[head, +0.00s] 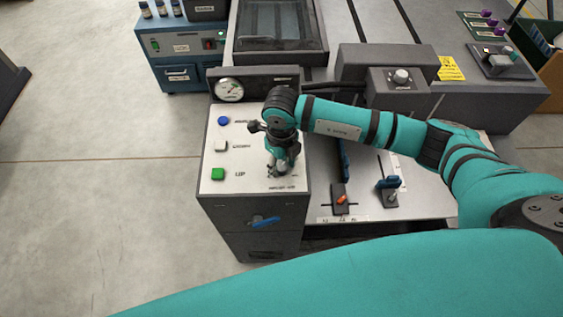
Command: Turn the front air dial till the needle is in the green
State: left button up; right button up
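A round white gauge (229,89) stands at the back left of the light control panel (213,136). It has a coloured band, but its needle is too small to read. My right gripper (281,171) points down over the right front part of the panel, just above a printed label. The gripper hides whatever knob is beneath it, so the front air dial does not show clearly. I cannot tell whether its fingers are open or closed on something. My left gripper is not in view.
Blue (223,120), white (221,145) and green (218,174) buttons line the panel's left side. A blue handle (264,221) is on the cabinet front. Another knob (401,76) sits on a grey housing behind my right arm. Open floor lies to the left.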

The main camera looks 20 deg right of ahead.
aim_at(282, 165)
jog(key=shift+o, duration=1.3)
jog(key=shift+r, duration=0.1)
notch_tip(282, 165, up, 12)
dwell(1.7)
